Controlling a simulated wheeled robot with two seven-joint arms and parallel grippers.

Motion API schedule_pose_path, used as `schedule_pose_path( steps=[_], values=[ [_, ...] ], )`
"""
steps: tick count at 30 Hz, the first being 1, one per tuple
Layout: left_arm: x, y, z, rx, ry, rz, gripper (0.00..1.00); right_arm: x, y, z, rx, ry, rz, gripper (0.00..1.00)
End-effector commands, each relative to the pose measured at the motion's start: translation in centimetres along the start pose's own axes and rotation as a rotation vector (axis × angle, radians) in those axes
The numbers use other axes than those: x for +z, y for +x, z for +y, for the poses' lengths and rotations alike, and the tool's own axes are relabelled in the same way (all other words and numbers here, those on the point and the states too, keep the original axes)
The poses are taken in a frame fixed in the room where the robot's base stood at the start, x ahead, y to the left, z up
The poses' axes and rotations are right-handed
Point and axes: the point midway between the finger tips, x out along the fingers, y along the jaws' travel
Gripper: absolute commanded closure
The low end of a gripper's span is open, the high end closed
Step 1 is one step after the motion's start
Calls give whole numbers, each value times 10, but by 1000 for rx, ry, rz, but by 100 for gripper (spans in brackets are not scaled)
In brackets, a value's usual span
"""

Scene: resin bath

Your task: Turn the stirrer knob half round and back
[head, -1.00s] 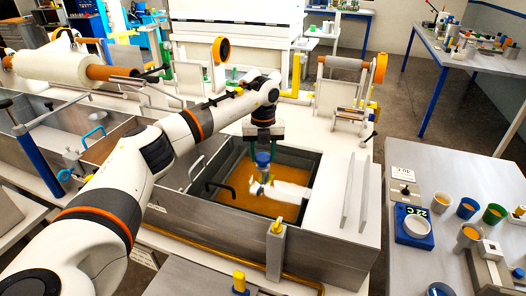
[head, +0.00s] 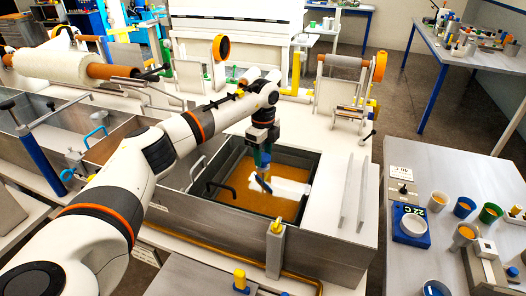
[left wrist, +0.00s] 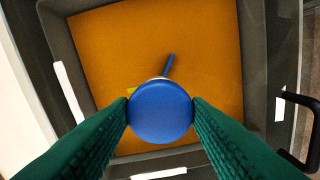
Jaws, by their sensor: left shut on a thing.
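The stirrer knob (left wrist: 160,112) is a round blue cap, seen from above in the left wrist view. My left gripper (head: 262,158) has its green fingers on either side of the knob, touching it, and is shut on it. In the head view the fingers mostly hide the knob. A thin blue bar (left wrist: 169,66) sticks out from under the knob, and a small yellow piece (left wrist: 131,91) shows beside it. The bar also shows in the head view (head: 264,184), above the bath. The resin bath (head: 240,208) holds orange liquid below. My right gripper is not in view.
Black handles (head: 221,190) stand at the bath's left side. A post with a yellow top (head: 276,228) stands at its front edge. Upright pale plates (head: 355,195) stand to the right. A grey table (head: 430,260) with cups and a blue scale is further right.

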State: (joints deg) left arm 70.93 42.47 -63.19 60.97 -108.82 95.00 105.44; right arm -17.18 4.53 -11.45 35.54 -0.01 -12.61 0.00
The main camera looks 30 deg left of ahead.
Motion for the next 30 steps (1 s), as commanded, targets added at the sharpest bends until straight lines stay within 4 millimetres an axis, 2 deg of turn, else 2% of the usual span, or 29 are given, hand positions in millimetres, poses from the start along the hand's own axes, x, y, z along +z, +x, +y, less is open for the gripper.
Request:
schedule_pose_path(
  steps=[6,15,30],
  values=[
    [-1,-4,1,7,-197,0,80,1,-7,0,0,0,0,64],
    [-1,-4,1,7,-403,-1,80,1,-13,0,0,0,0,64],
    [-1,-3,2,8,-521,-3,80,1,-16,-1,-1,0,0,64]
  ],
)
